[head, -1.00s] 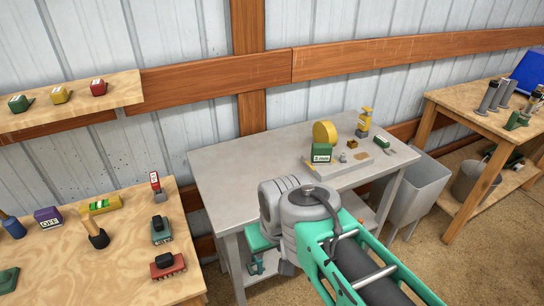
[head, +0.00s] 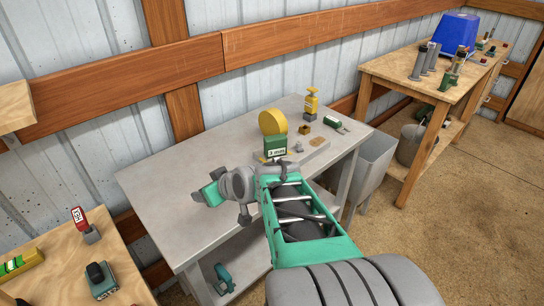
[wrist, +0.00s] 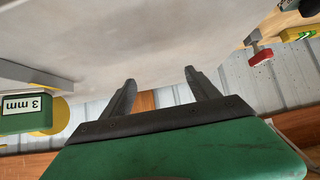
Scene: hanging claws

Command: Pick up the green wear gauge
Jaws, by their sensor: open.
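A green block with a white "3 mm" label (head: 275,147), which looks like the wear gauge, stands on a grey plate on the metal table. It also shows at the left edge of the wrist view (wrist: 28,112), partly cut off. My gripper is over the left part of the table, left of the green block and apart from it. In the wrist view its two dark fingers (wrist: 160,80) are spread with nothing between them. In the head view my wrist and arm cover the table's front part, and the fingertips are hard to make out.
A yellow disc (head: 272,122) stands right behind the block. A yellow stamp-like tool (head: 311,104) and a small green tool (head: 336,124) are to its right. The grey tabletop (head: 170,180) is clear at left. A wooden bench (head: 30,285) holds items at lower left.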

